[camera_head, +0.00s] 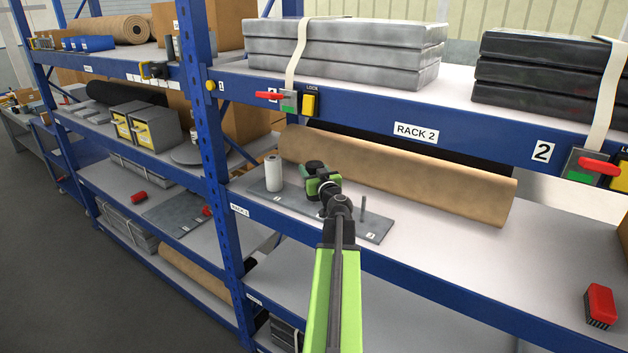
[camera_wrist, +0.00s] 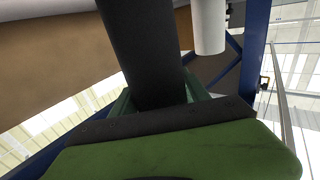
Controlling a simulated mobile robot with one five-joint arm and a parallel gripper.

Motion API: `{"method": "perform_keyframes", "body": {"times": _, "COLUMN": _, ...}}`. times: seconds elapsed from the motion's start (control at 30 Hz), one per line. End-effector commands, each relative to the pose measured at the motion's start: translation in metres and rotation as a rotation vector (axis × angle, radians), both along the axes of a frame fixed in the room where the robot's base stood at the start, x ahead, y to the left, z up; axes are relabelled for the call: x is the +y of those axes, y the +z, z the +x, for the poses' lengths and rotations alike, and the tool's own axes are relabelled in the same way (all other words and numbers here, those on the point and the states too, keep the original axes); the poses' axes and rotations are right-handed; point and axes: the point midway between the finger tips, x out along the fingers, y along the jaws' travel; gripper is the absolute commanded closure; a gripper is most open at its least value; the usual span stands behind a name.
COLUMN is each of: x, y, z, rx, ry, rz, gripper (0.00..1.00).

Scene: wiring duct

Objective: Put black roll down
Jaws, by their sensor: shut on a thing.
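A small black roll (camera_head: 314,166) stands about upright in my gripper (camera_head: 322,181), above the left half of a grey plate (camera_head: 345,217) on the middle shelf. The wrist view shows the black roll (camera_wrist: 143,45) large between my green fingers (camera_wrist: 160,98), which are shut on it. My gripper hides the roll's lower part in the head view, so I cannot tell whether it touches the plate. A white roll (camera_head: 273,172) stands on the plate's left end and shows in the wrist view (camera_wrist: 208,25). A bare grey peg (camera_head: 363,207) rises from the plate's right part.
A long brown roll (camera_head: 400,176) lies behind the plate, with a dark roll partly hidden behind it. The blue upper beam (camera_head: 370,123) runs above this shelf. A blue upright (camera_head: 213,150) stands to the left.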

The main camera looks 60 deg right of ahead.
Motion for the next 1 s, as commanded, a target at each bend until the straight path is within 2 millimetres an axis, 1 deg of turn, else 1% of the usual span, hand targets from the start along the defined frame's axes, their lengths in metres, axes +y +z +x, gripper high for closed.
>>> {"method": "perform_keyframes", "body": {"times": 0.03, "x": 0.0001, "y": -0.0199, "z": 0.0002, "rx": 0.0, "ry": 0.0, "rz": 0.0, "gripper": 1.0}}
{"method": "perform_keyframes", "body": {"times": 0.1, "x": 0.0002, "y": -0.0268, "z": 0.0002, "rx": 0.0, "ry": 0.0, "rz": 0.0, "gripper": 1.0}}
{"method": "perform_keyframes", "body": {"times": 0.33, "x": 0.0004, "y": -0.0218, "z": 0.0005, "rx": 0.0, "ry": 0.001, "rz": 0.0, "gripper": 1.0}}
{"method": "perform_keyframes", "body": {"times": 0.5, "x": 0.0004, "y": -0.0277, "z": 0.0007, "rx": 0.0, "ry": 0.001, "rz": 0.0, "gripper": 1.0}}
{"method": "perform_keyframes", "body": {"times": 0.53, "x": 0.0005, "y": -0.0265, "z": 0.0008, "rx": 0.0, "ry": 0.001, "rz": 0.0, "gripper": 0.44}}
{"method": "perform_keyframes", "body": {"times": 0.67, "x": 0.0007, "y": -0.0258, "z": 0.0009, "rx": 0.0, "ry": 0.001, "rz": 0.0, "gripper": 0.27}}
{"method": "perform_keyframes", "body": {"times": 0.7, "x": 0.0007, "y": -0.0258, "z": 0.0009, "rx": 0.0, "ry": 0.001, "rz": 0.0, "gripper": 0.24}}
{"method": "perform_keyframes", "body": {"times": 1.0, "x": 0.0009, "y": -0.0243, "z": 0.0012, "rx": 0.0, "ry": 0.002, "rz": 0.0, "gripper": 0.24}}
